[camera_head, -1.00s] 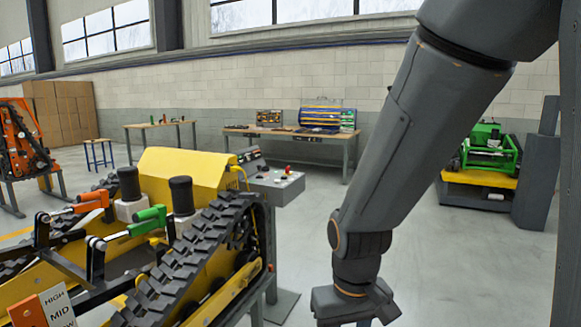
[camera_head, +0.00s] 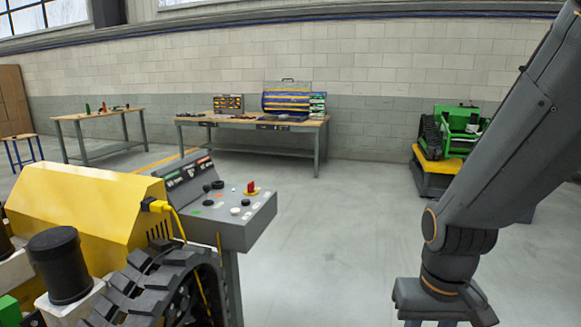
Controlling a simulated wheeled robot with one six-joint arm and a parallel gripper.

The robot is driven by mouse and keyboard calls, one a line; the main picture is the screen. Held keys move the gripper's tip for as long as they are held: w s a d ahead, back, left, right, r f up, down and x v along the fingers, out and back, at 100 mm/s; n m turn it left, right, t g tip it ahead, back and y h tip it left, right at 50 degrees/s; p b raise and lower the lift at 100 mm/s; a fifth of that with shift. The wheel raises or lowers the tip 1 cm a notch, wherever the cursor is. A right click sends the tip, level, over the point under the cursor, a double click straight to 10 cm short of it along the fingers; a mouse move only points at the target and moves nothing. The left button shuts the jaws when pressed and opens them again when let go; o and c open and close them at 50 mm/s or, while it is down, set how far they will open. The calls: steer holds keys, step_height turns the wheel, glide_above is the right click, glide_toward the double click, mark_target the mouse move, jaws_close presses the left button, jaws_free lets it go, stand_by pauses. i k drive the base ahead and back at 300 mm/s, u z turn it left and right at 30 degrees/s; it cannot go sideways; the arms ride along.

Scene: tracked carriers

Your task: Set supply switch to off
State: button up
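A grey control console (camera_head: 240,224) on a post stands left of centre, beside the yellow tracked carrier (camera_head: 85,200).
A yellow cable (camera_head: 176,219) runs from the carrier's plug beside the console. The carrier's black track (camera_head: 165,283) lies in front of the console's left. A workbench (camera_head: 250,121) stands at the back wall, and a green machine (camera_head: 459,130) at the right. The floor between console and arm is clear.

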mark_target(251, 186)
steer(key=u, duration=0.25)
steer(key=i, duration=2.05)
steer(key=u, duration=0.6)
